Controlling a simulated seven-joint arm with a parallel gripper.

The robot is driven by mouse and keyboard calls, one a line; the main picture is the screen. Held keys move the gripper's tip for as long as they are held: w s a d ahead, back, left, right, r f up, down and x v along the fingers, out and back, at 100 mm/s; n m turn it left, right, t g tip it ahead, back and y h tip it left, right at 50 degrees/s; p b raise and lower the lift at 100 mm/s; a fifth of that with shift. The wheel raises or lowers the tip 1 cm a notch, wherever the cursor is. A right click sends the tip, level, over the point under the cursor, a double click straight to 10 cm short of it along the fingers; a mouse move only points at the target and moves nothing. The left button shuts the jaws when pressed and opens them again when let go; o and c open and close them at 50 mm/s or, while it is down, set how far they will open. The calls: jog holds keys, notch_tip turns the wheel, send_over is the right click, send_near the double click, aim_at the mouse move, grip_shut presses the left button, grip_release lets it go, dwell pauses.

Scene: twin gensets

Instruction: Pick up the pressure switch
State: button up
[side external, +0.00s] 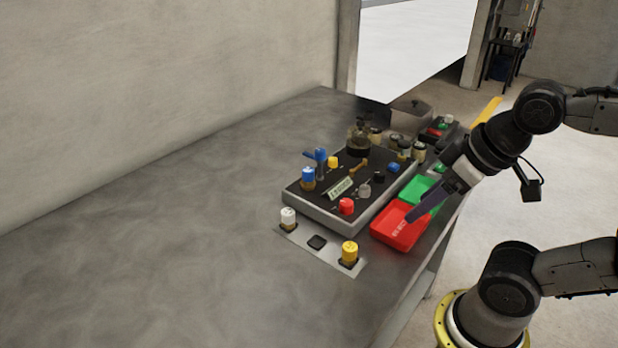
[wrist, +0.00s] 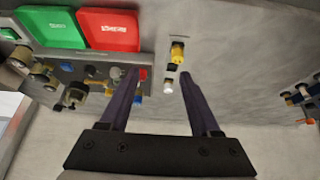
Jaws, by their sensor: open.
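No part carries a readable name as the pressure switch, so I cannot tell which one it is. Capped parts stand on the dark panel (side external: 330,212): a blue-capped one (side external: 308,178), a red-capped one (side external: 346,207) and several others. A light strip plate (side external: 318,250) in front holds a white-capped part (side external: 288,217), a black square seat (side external: 317,242) and a yellow-capped part (side external: 349,252). My gripper (side external: 410,218) is open and empty, its fingers over the red tray in the side view. In the wrist view, the white-capped part (wrist: 168,87) shows between the fingers (wrist: 159,74).
A red tray (side external: 385,235) and a green tray (side external: 412,186) lie right of the panel, near the table edge. A second, similar group of parts (side external: 435,130) stands farther back. The grey table (side external: 150,240) is clear at left.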

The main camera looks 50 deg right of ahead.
jog(key=shift+o, duration=0.7)
